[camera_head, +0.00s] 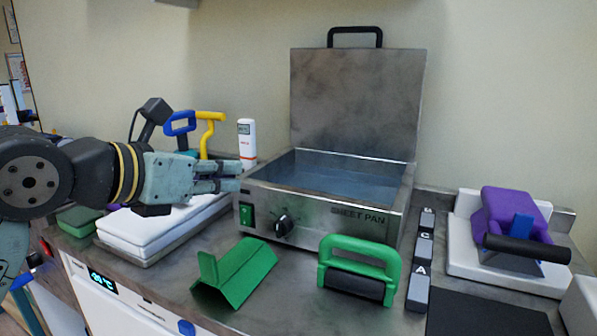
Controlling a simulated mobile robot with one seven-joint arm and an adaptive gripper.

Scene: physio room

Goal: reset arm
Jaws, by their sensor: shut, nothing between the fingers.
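My arm reaches in from the left edge of the head view. My gripper (233,177) is pale teal, points right, and appears beside the left wall of the steel sheet pan unit (318,211). Its fingers are together with nothing held between them. I cannot tell whether the fingertips touch the unit. The unit's lid (358,103) stands open and upright at the back, with a black handle on top. The basin looks filled with bluish liquid.
A green angled piece (235,275) and a green-handled roller (358,270) lie in front. A white folded stack (163,226) is under my arm. A white bottle (246,140) stands behind my gripper. Labelled blocks (424,246) and a purple device (512,220) are right.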

